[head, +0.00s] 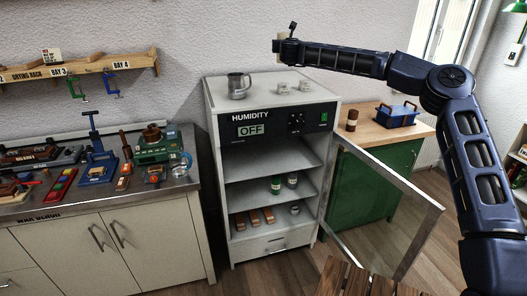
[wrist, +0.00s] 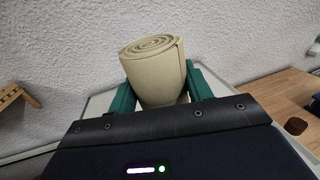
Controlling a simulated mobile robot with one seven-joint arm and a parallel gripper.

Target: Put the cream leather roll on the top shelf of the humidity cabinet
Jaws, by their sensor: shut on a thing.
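The cream leather roll (wrist: 158,75) stands between the two green fingers of my gripper (wrist: 160,88) in the wrist view, its spiral end facing up. My gripper is shut on it. In the head view my gripper (head: 284,50) is small and high, above the top of the humidity cabinet (head: 216,160), and the roll is hard to make out there. The cabinet's glass door (head: 400,215) stands open to the right. Its top shelf (head: 265,167), under the panel reading OFF, looks empty.
On the cabinet's roof are a metal jug (head: 238,86) and small pale items (head: 305,87). Lower shelves hold green-labelled jars (head: 276,185) and brown blocks (head: 254,217). A green cupboard (head: 370,185) stands behind the open door. A cluttered workbench (head: 40,208) is at left.

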